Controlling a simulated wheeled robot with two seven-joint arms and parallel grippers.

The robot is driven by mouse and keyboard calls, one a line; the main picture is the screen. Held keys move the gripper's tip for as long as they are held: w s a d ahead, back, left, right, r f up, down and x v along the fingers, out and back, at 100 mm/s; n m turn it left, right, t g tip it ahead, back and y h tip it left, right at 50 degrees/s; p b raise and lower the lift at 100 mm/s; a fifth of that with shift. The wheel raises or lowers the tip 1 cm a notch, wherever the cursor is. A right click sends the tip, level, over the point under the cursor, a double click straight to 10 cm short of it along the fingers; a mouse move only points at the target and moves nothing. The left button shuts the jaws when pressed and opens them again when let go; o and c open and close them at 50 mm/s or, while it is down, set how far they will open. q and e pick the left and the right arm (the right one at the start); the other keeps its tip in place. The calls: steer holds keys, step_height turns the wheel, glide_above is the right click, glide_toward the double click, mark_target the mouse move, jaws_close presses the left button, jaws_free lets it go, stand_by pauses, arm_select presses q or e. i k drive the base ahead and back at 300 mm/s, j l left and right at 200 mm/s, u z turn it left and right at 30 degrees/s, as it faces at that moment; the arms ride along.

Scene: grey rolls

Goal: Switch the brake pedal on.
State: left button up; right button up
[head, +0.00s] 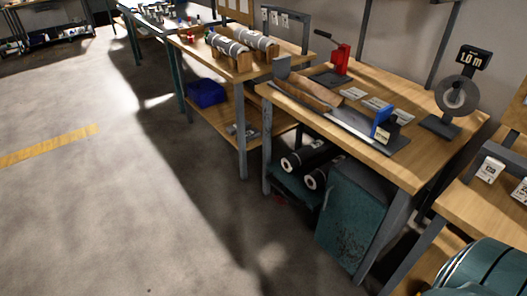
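I cannot clearly make out a brake pedal. A small dark reddish shape (281,198) lies low under the front workbench, near the floor; it is too small and dark to identify. A red lever device (340,57) with a black handle stands at the back of the front workbench (405,172), but nothing shows that it is a pedal. Neither of my grippers is in view.
The front workbench holds a long grey tray (345,122), a blue block (382,122) and a round gauge (456,95). Dark rolls (308,158) and a teal cabinet (352,215) stand underneath. The grey floor (120,215) at left is open.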

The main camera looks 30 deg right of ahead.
mark_target(282, 202)
steer(key=z, duration=1.15)
